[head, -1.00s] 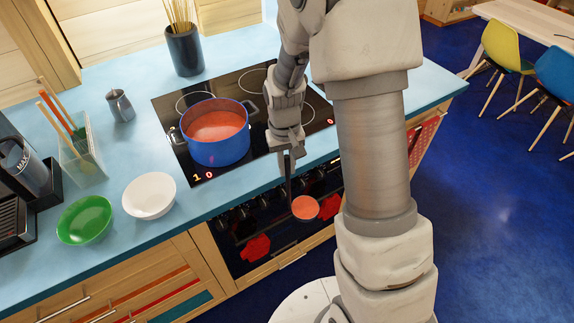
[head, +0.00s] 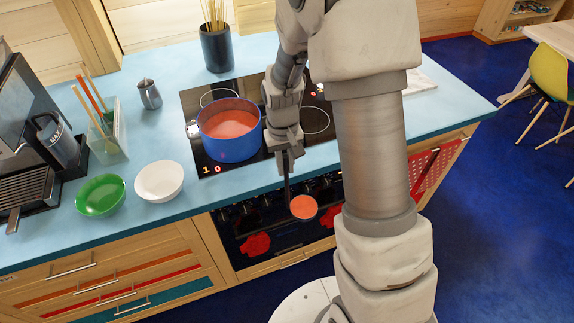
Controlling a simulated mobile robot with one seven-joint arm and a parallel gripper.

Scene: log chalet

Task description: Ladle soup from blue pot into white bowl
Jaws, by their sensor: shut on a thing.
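The blue pot (head: 230,148) stands on the black cooktop and holds orange-red soup (head: 229,124). The white bowl (head: 159,181) sits empty on the light blue counter, left of and nearer than the pot. My gripper (head: 287,160) is shut on the handle of a dark ladle (head: 288,191), to the right of the pot. The ladle hangs down in front of the counter edge, before the oven front. Its round bowl (head: 303,207) shows orange-red soup in it. The fingertips are small and partly hidden.
A green bowl (head: 101,195) sits just left of the white bowl. A clear utensil holder (head: 107,135), a metal pitcher (head: 149,94) and a coffee machine (head: 38,135) stand at left. A dark spaghetti jar (head: 216,48) stands behind the cooktop (head: 198,104).

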